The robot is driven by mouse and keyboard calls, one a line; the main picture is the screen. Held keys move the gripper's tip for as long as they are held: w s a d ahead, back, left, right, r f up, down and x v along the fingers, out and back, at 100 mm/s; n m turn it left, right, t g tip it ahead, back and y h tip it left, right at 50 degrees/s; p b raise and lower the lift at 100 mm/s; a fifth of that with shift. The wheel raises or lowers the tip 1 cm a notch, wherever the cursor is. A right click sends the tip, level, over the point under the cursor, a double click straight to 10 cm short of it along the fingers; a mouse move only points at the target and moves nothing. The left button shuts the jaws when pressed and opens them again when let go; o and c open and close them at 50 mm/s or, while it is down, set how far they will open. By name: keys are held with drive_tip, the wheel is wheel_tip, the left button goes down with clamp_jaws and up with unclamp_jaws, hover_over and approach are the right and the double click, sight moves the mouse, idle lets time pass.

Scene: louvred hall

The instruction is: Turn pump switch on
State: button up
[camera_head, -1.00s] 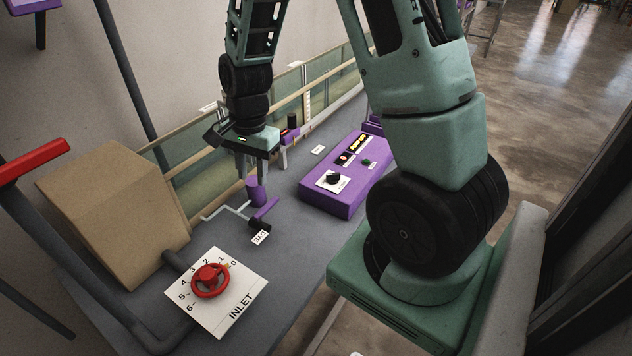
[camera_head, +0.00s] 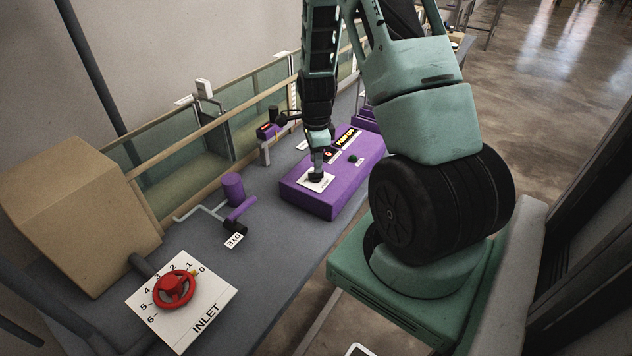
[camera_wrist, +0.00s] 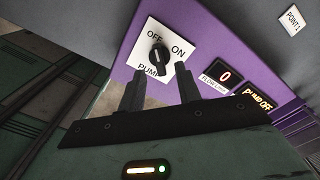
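The pump switch (camera_wrist: 158,58) is a black rotary knob on a white plate marked OFF, ON and PUMP. In the wrist view its pointer mark leans toward OFF. The plate (camera_head: 322,184) sits on the purple control box (camera_head: 335,200) in the head view, where my gripper hides most of the knob. My gripper (camera_wrist: 156,80) is open, its two fingers apart just short of the knob, one toward each side; I see no contact. A display beside it reads PUMP OFF (camera_wrist: 257,100), and a red display (camera_wrist: 224,76) shows 0.
A red INLET valve wheel (camera_head: 174,287) is at the bench's near left, beside a cardboard-coloured box (camera_head: 75,215). A purple-handled lever (camera_head: 236,205) stands left of the control box. A glass-sided channel (camera_head: 185,160) runs along the back.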

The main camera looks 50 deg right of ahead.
sight(316, 175)
drive_tip(key=shift+f+b, duration=1.2)
drive_tip(key=shift+f, duration=0.95)
clamp_jaws()
